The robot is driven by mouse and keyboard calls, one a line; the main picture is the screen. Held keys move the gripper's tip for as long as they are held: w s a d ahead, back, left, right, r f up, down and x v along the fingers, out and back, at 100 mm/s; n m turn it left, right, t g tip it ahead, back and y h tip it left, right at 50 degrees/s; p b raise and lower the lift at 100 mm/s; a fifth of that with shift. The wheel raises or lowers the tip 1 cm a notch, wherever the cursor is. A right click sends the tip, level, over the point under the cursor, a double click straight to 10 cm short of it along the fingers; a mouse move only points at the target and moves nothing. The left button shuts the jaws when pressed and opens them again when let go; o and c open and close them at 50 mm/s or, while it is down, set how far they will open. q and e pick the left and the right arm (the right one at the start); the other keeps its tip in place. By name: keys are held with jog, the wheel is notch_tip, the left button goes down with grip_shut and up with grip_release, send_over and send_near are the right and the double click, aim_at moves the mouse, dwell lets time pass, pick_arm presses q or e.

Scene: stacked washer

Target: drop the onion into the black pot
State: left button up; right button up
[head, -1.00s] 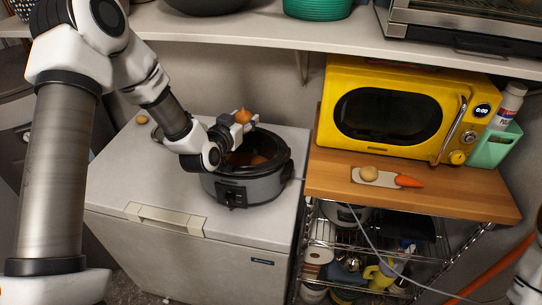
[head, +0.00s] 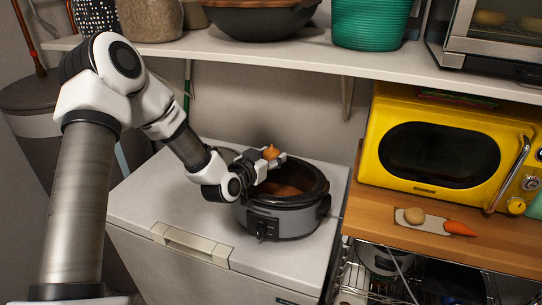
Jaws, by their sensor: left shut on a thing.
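The onion (head: 271,152) is brownish orange and sits between the fingertips of my left gripper (head: 270,160), which is shut on it. The gripper holds it above the left back part of the black pot's opening. The black pot (head: 282,219) is a slow cooker with a grey body and a black rim, standing on the white chest freezer. It is open, and something brownish orange shows inside. The gripper hides part of the pot's left rim. My right gripper is not in view.
A yellow microwave (head: 441,152) stands on a wooden board to the right. A potato (head: 414,215) and a carrot (head: 459,228) lie in front of it. A shelf (head: 300,58) with a dark bowl and green basket runs above. The freezer top (head: 150,200) left of the pot is clear.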

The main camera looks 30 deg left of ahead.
pick_arm(q)
jog(key=o, duration=1.2)
jog(key=shift+o, duration=0.2)
jog(key=s+r, duration=0.2)
jog(key=s, duration=0.9)
jog(key=shift+s+d+r, duration=0.15)
jog(key=shift+s+d, duration=0.05)
jog(key=shift+s, duration=0.15)
